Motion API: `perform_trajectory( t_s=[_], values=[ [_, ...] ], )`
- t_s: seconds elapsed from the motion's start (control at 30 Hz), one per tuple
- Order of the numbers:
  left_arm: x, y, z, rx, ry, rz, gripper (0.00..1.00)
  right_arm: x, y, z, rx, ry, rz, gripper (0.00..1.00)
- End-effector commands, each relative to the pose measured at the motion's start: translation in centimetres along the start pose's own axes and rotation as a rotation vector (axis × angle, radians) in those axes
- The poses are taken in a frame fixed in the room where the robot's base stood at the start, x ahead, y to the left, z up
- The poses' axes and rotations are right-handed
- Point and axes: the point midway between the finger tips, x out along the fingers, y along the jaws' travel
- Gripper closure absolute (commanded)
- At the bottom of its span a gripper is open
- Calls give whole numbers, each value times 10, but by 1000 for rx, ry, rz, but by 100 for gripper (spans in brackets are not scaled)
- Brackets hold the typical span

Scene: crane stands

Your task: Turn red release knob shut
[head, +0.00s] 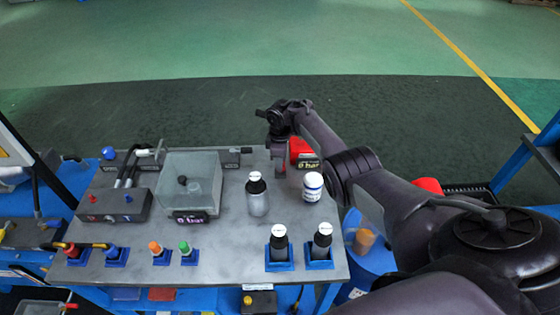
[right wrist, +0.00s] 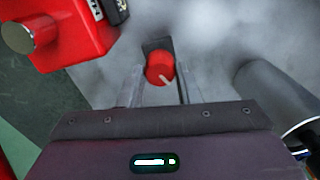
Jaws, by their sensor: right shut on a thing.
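The red release knob (right wrist: 160,68) shows in the right wrist view as a round red cap with a pale pointer line slanting to the lower right. It sits on a dark base. My right gripper (right wrist: 160,82) has one finger on each side of it and is shut on it. My left gripper is in neither view.
A red box (head: 302,149) with a black display stands close beside the gripper; it also shows in the right wrist view (right wrist: 75,30). A clear-lidded chamber (head: 190,170) is further left.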

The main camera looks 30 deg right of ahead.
Motion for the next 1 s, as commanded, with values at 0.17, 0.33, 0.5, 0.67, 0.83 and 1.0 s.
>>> perform_trajectory(
  t_s=[0.17,0.33,0.5,0.67,0.83,1.0],
  values=[
    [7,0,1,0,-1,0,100,1,1,1,-167,-1,2,93],
    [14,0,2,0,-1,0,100,1,2,1,-329,-1,3,93],
    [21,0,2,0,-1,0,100,1,1,1,-490,-1,3,93],
    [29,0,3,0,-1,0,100,1,2,1,-640,-1,4,93],
    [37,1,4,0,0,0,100,1,1,1,-786,-2,3,93],
    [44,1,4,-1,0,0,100,1,1,1,-908,-1,4,93]
  ],
)
